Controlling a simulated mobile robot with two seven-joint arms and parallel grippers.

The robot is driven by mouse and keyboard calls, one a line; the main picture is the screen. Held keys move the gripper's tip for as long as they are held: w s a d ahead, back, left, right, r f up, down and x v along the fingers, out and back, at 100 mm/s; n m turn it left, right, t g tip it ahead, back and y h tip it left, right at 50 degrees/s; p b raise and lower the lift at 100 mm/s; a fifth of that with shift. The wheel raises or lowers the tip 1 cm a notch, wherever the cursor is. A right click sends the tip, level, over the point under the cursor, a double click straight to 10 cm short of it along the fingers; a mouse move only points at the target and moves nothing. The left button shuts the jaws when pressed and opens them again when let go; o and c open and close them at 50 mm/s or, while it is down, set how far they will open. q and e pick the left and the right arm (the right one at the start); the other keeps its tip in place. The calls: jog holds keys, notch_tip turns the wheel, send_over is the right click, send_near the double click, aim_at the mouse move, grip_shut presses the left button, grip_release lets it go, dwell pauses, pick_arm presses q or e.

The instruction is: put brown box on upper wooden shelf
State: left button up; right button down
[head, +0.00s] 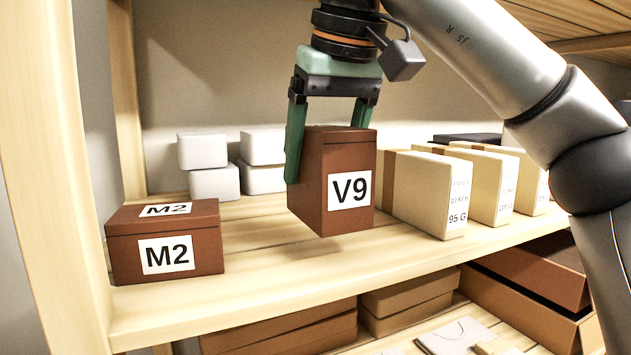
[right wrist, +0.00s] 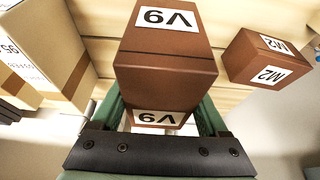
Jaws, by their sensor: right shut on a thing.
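The brown box labelled V9 (head: 312,208) is held by my right gripper (head: 328,140), whose green fingers are shut on its two sides. The box is roughly upright over the upper wooden shelf (head: 262,262). In the right wrist view the V9 box (right wrist: 165,65) sits between the fingers of the right gripper (right wrist: 165,115). A second brown box labelled M2 (head: 210,240) stands on the shelf to the left, apart from the V9 box; it also shows in the right wrist view (right wrist: 250,57). My left gripper is not in view.
Small white boxes (head: 214,183) stand at the back. Cream cartons (head: 425,195) stand in a row close to the right of the V9 box. Free shelf lies between M2 and V9. Brown boxes (head: 285,335) lie on the lower shelf. A wooden post (head: 45,180) bounds the left.

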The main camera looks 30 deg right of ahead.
jog(key=shift+w, duration=0.7)
jog(key=shift+w+f, duration=0.15)
jog(key=shift+w, duration=0.15)
jog(key=shift+f, duration=1.55)
jog(key=shift+f, duration=0.1)
grip_release()
